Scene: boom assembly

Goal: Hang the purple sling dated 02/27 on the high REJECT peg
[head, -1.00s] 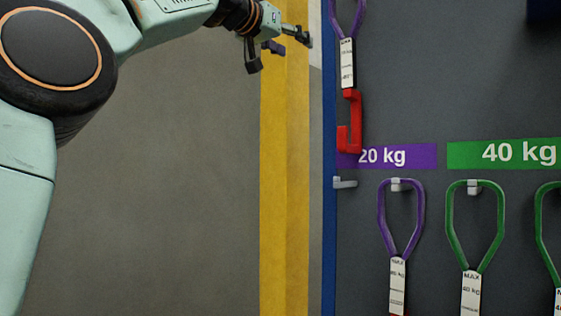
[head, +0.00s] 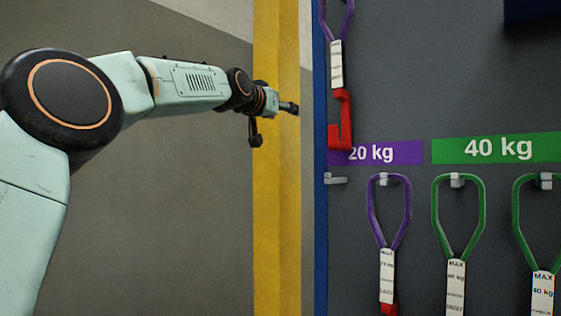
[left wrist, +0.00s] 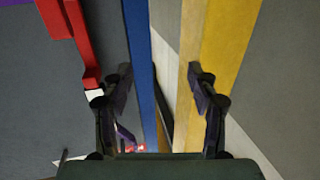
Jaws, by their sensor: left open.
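One purple sling (head: 337,62) hangs at the top of the board in the head view, with a white tag and a red hook at its lower end; its top is cut off. A second purple sling (head: 388,240) hangs on a peg under the purple 20 kg label. I cannot read a date on either tag. My left gripper (head: 275,122) is open and empty, left of the board's blue edge and apart from both slings. In the left wrist view a red hook (left wrist: 85,45) is left of the open fingers (left wrist: 160,75). No REJECT label or peg is recognisable.
A bare grey peg (head: 336,180) sticks out near the board's left edge. Green slings (head: 459,220) hang at the right under the green 40 kg label (head: 498,148). A yellow floor stripe (head: 275,220) runs beside the board. The floor at the left is clear.

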